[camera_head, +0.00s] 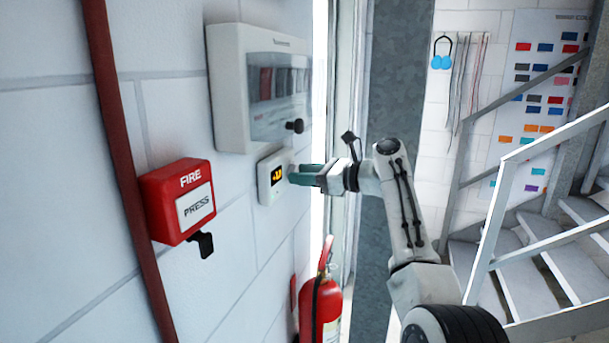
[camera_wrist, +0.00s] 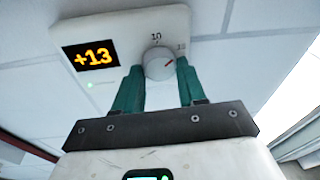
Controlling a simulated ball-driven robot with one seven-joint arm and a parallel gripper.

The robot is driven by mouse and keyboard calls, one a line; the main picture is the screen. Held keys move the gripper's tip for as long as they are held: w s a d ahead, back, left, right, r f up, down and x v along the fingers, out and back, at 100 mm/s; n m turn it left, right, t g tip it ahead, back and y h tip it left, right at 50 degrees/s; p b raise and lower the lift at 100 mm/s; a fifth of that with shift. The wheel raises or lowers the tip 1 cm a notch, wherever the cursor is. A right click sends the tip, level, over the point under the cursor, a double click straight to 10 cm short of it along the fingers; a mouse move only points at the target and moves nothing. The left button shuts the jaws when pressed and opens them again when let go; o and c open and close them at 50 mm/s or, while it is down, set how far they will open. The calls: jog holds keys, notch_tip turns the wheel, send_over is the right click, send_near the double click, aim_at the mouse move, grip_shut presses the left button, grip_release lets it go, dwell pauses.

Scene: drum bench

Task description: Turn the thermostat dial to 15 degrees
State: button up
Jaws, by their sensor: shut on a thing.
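The thermostat (camera_head: 270,178) is a small white box on the wall with a dark display. In the wrist view the thermostat (camera_wrist: 95,25) shows +13 in orange digits on its display (camera_wrist: 91,57), with a small green light below. In the head view my gripper (camera_head: 299,175) reaches the thermostat from the right and hides the dial.
A white fuse box (camera_head: 232,90) with a dark knob hangs just above the thermostat. A red fire call box (camera_head: 180,200) is on the wall to the left. A red extinguisher (camera_head: 320,305) is below my arm. Stairs with a railing (camera_head: 545,155) stand at the right.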

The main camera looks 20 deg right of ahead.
jog(key=shift+m, duration=0.6)
jog(key=o, duration=1.1)
jog(key=shift+c, duration=0.2)
jog(key=shift+d, duration=0.1)
jog(key=b+v, duration=0.3)
jog(key=v, duration=0.7)
jog(key=shift+s+d, duration=0.2)
jog(key=shift+d, duration=0.05)
jog(key=shift+r, duration=0.1)
